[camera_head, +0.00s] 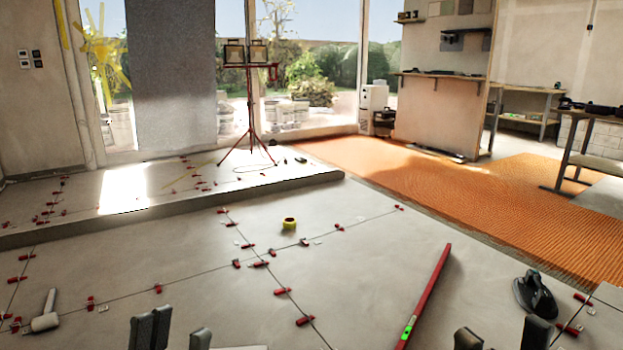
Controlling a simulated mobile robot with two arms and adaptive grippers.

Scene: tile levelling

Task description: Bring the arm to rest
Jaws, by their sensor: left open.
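My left gripper (178,336) shows at the bottom edge, left of the middle. Its dark grey fingers stand apart with nothing seen between them. My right gripper (502,339) shows at the bottom edge, right of the middle. Its fingertips are also apart, with only floor seen between them. Both grippers are cut off by the frame, and the arms behind them are hidden. The large grey tiles (180,258) lie below, with several red levelling wedges (304,321) along their joints.
A red spirit level (427,292) lies near the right gripper. A dark suction lifter (535,297) sits further right. A mallet (46,314) lies at far left, and a yellow tape roll (289,223) mid-floor. A red tripod lamp (249,112) stands behind. Orange matting (430,190) covers the right floor.

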